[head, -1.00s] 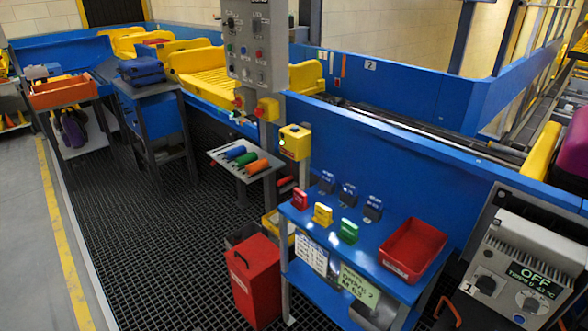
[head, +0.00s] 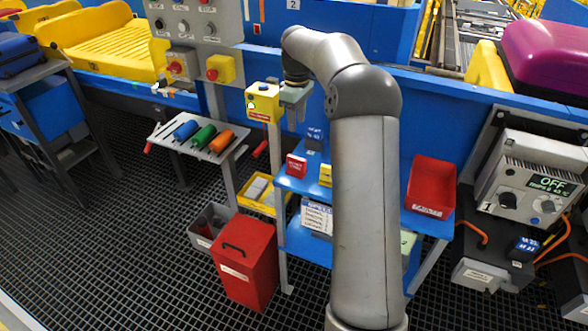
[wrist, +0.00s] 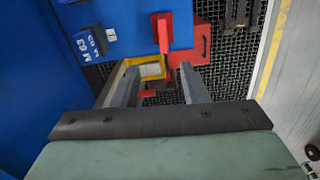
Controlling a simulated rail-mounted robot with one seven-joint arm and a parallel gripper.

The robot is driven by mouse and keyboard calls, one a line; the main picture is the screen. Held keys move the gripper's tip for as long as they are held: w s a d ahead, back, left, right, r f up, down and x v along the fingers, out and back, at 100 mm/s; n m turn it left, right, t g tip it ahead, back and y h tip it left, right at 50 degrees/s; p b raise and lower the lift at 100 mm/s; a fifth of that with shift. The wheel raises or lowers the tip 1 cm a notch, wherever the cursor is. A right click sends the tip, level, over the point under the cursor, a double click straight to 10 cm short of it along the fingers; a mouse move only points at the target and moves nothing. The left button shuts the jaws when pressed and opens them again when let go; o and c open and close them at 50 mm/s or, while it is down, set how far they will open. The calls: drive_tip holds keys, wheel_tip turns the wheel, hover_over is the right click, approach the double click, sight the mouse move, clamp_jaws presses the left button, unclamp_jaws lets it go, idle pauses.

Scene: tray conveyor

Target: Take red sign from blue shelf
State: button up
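The red sign (head: 296,165) stands on the blue shelf (head: 290,184), near its left end. In the wrist view the red sign (wrist: 162,32) shows at the shelf's edge, beyond the fingertips. My gripper (head: 295,118) is above the left part of the shelf, over the red sign and apart from it. In the wrist view my gripper's fingers (wrist: 158,70) are spread with nothing held between them. My arm hides much of the middle of the shelf.
A yellow sign (head: 326,175) and a dark blue sign (head: 314,138) stand close to the red one. A yellow button box (head: 263,101) on a post is just left of my gripper. A red tray (head: 431,187) lies at the shelf's right. A red bin (head: 245,260) stands on the floor.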

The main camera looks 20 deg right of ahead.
sight(297, 157)
wheel_tip(297, 157, down, 11)
drive_tip(key=shift+s+r, duration=0.15)
drive_tip(key=shift+r, duration=0.05)
drive_tip(key=shift+s+a+f, duration=0.1)
drive_tip(key=shift+f, duration=1.3)
drive_tip(key=shift+s+a+f, duration=0.1)
drive_tip(key=shift+f, duration=1.25)
drive_tip(key=shift+c, duration=0.3)
clamp_jaws()
